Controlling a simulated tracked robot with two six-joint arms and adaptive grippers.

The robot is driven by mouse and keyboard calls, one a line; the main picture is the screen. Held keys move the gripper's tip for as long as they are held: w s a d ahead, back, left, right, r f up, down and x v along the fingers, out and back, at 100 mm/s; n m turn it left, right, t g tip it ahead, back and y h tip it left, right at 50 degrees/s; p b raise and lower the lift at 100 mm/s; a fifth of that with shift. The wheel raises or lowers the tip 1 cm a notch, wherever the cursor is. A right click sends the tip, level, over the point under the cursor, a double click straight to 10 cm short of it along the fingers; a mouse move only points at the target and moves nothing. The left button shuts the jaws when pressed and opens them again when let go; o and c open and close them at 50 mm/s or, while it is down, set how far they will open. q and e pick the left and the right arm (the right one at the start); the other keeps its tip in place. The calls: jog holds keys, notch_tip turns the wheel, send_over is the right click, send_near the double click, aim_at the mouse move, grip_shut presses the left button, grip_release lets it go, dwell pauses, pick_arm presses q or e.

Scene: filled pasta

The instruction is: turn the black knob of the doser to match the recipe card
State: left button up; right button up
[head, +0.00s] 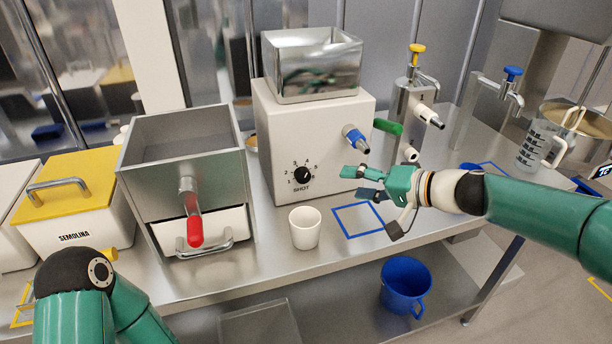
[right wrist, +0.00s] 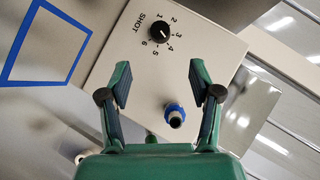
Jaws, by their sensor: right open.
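The doser (head: 330,125) is a white box with a metal hopper on top and a blue-ringed nozzle (head: 355,140) at the front right. Its black knob (head: 302,176) sits above the word SHOT, inside numbers 1 to 6. The knob also shows in the right wrist view (right wrist: 165,34); its white pointer is too small to read surely. My right gripper (head: 358,183) is open and empty, right of the knob and apart from it. In the right wrist view, the knob lies beyond the open fingertips (right wrist: 168,88). My left gripper is out of view. I cannot make out a recipe card.
A white cup (head: 304,228) stands below the knob, left of a blue square outline (head: 358,220). A metal bin with a red handle (head: 195,232) stands left of the doser. A green handle (head: 388,126) sticks out at the doser's right. A blue bucket (head: 405,285) is below.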

aim_at(304, 181)
jog(key=p+x, duration=0.3)
jog(key=x, duration=1.1)
jog(key=shift+w+a, duration=0.1)
jog(key=shift+w, duration=0.05)
jog(key=c, duration=1.1)
jog(key=shift+f+b, duration=0.2)
jog(key=shift+b, duration=0.2)
jog(key=shift+c, duration=0.2)
jog(key=m+y+b, duration=0.1)
jog(key=m+b, duration=0.1)
jog(key=b, duration=0.5)
jog(key=m+t+y+b, duration=0.1)
jog(key=m+y+b, duration=0.1)
jog(key=b, duration=0.5)
jog(key=f+m+y+b, duration=0.1)
jog(key=y+b, duration=0.1)
jog(key=b, duration=0.5)
jog(key=shift+m+t+b, duration=0.3)
jog(key=shift+m+t, duration=0.1)
jog(key=shift+r+m+t+y+b, duration=0.2)
jog(key=shift+m+t+y+b, duration=0.3)
jog(key=shift+b, duration=0.55)
